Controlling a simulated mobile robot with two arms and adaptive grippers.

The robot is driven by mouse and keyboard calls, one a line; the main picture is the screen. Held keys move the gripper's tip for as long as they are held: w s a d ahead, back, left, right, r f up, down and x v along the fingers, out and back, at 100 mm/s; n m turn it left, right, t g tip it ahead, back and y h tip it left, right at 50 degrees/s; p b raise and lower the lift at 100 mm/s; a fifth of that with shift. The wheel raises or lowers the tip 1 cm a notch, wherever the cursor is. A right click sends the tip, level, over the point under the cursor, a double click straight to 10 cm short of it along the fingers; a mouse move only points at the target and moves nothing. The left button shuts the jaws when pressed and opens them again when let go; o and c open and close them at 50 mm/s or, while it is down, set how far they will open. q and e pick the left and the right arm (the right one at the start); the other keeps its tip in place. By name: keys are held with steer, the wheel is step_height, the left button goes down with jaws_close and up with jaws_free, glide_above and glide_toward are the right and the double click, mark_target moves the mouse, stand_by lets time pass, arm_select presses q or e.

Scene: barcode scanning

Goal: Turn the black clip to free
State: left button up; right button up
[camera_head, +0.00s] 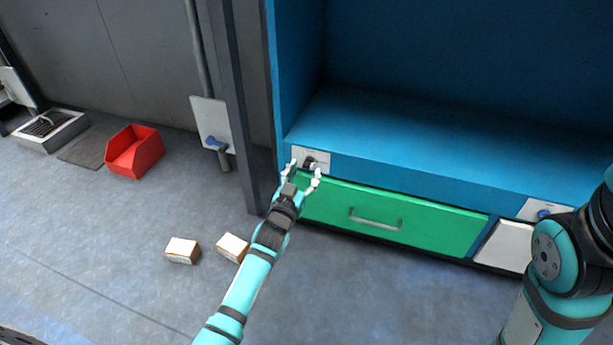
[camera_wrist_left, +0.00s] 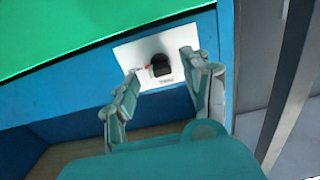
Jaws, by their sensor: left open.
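The black clip (camera_wrist_left: 161,65) sits on a white plate (camera_wrist_left: 134,55) fixed to the blue cabinet front. In the head view the clip (camera_head: 312,165) is small and partly behind my fingers. My left gripper (camera_head: 304,170) is open, with one finger on each side of the clip. In the left wrist view my left gripper (camera_wrist_left: 160,75) shows a clear gap between each finger and the clip. A small red mark lies beside the clip on the plate. My right arm shows at the right edge of the head view, but its gripper is out of view.
A green drawer (camera_head: 440,222) with a grey handle (camera_head: 375,219) lies below the blue cabinet (camera_head: 400,145). Another plate with a blue knob (camera_head: 543,213) is at the right. Two small boxes (camera_head: 182,250) (camera_head: 232,247) and a red bin (camera_head: 134,152) stand on the floor at left.

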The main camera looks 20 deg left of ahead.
mark_target(309, 164)
arm_select(q)
steer(key=shift+w+b, duration=0.3)
steer(key=shift+w, duration=0.85)
jaws_close()
